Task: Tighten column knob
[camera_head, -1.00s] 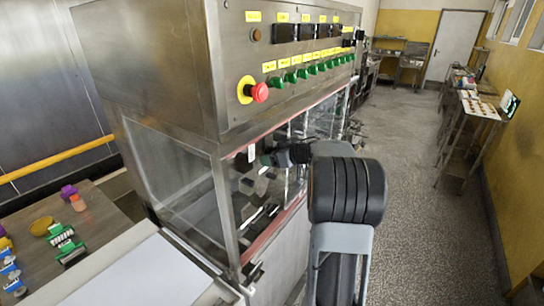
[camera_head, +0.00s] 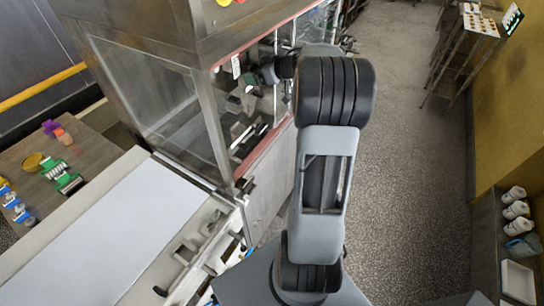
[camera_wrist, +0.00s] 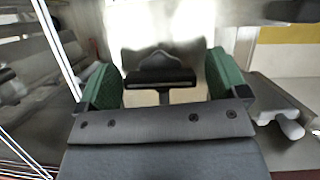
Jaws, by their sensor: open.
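A dark knob (camera_wrist: 158,76) with a lobed top stands on a thin stem in the wrist view. My gripper (camera_wrist: 164,84) is open, with one green-padded finger to the left of the knob and one to the right. The knob appears between or just beyond the fingertips, with gaps on both sides; its exact depth is unclear. In the head view my gripper (camera_head: 250,80) reaches into the open side of the steel enrober machine (camera_head: 205,105). The knob cannot be made out there.
Clear panels and a steel frame surround the opening. A white conveyor belt (camera_head: 120,235) runs out at the left, beside a side table (camera_head: 92,150) with small coloured items. Shelves with white containers (camera_head: 515,210) stand at right. The floor (camera_head: 415,190) between is clear.

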